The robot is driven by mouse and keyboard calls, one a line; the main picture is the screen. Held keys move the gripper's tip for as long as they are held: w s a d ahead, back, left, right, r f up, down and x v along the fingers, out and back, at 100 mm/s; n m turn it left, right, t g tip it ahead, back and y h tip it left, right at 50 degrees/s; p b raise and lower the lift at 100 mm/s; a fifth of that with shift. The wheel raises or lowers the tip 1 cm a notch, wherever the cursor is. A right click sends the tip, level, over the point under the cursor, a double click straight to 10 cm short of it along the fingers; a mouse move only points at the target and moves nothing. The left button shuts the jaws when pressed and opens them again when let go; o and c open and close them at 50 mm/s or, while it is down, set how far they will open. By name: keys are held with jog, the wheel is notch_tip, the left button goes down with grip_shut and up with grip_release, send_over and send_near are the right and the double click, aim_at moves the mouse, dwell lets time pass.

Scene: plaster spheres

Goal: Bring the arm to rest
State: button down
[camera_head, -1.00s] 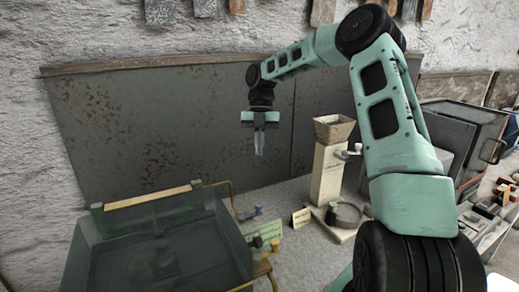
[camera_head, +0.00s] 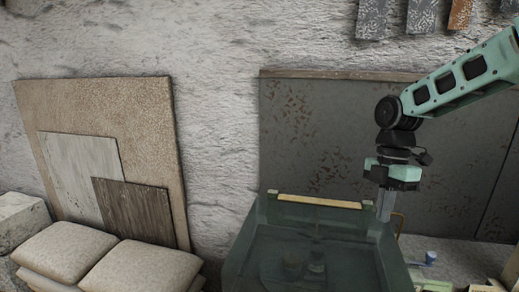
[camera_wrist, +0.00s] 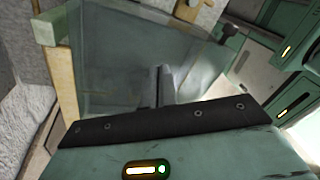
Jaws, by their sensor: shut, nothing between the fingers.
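My gripper (camera_head: 385,205) points straight down at the end of my green arm, at the right of the head view. Its fingers are shut with nothing between them. It hangs by the right back corner of a glass-walled tank (camera_head: 240,262); I cannot tell whether it is over the rim or behind it. In the wrist view the shut fingers (camera_wrist: 160,85) show in front of a translucent tank wall (camera_wrist: 110,65). My upper arm runs out of the head view at the right edge.
A wooden strip (camera_head: 318,201) lies along the tank's back rim. A dark speckled panel (camera_head: 310,130) leans on the rough wall behind. Boards (camera_head: 150,110) lean at the left, above stacked sacks (camera_head: 65,250). A small blue-topped fitting (camera_head: 431,257) is right of the tank.

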jog(key=s+a+f+m, duration=0.1)
jog(key=s+a, duration=0.2)
jog(key=a, duration=0.1)
jog(key=s+a+f+m+b, duration=0.1)
jog(key=s+a+m, duration=0.1)
jog(key=s+a, duration=0.1)
jog(key=s+a+f+m+t+b, duration=0.1)
jog(key=s+a+m, duration=0.1)
jog(key=s+a, duration=0.2)
jog(key=shift+s+a+h, duration=0.3)
jog(key=shift+s+h, duration=0.1)
jog(key=shift+s, duration=0.2)
jog(key=s+a+m, duration=0.1)
jog(key=s, duration=0.1)
jog(key=s+f+m, duration=0.1)
jog(key=s, duration=0.1)
jog(key=s+a+m+b, duration=0.1)
jog(key=s, duration=0.1)
jog(key=shift+s+a+f+m+t, duration=0.1)
jog(key=shift+a+f+m+t, duration=0.2)
jog(key=shift+a+f, duration=0.05)
jog(key=s+f+m+t+b, duration=0.1)
jog(key=s+f+m, duration=0.1)
jog(key=s+m, duration=0.3)
jog(key=s+a, duration=0.1)
jog(key=s, duration=0.2)
jog(key=shift+s+f, duration=0.25)
jog(key=shift+f, duration=0.05)
